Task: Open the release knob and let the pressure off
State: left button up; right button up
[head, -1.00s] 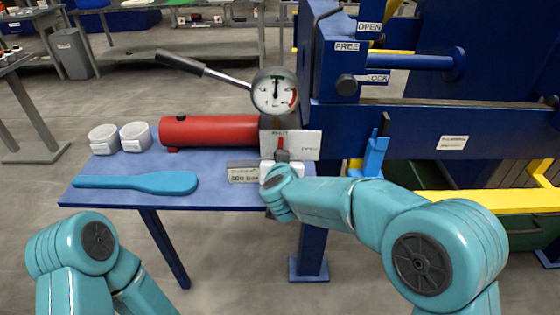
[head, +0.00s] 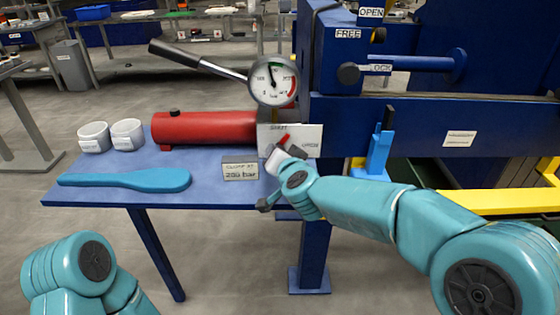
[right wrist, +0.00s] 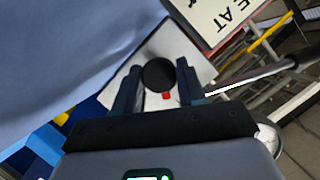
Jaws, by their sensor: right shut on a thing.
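The release knob shows as a black round end (right wrist: 158,75) between my right gripper's fingers in the right wrist view. My right gripper (right wrist: 160,88) is shut on it; in the head view the gripper is at the plate, largely hidden behind my wrist. My left gripper is out of view.
A red cylinder (head: 205,129) with a long black-handled lever (head: 190,58) lies on the blue bench (head: 105,190). A sign (head: 240,170), a blue paddle (head: 125,179) and two white cups (head: 127,134) are there. The blue press frame (head: 400,120) stands at right.

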dwell(0.4)
jog(key=o, duration=0.7)
jog(key=shift+o, duration=0.2)
jog(key=shift+s, duration=0.1)
jog(key=p+v, duration=0.2)
jog(key=v, duration=1.4)
jog(key=shift+d, duration=0.15)
jog(key=shift+s, duration=0.1)
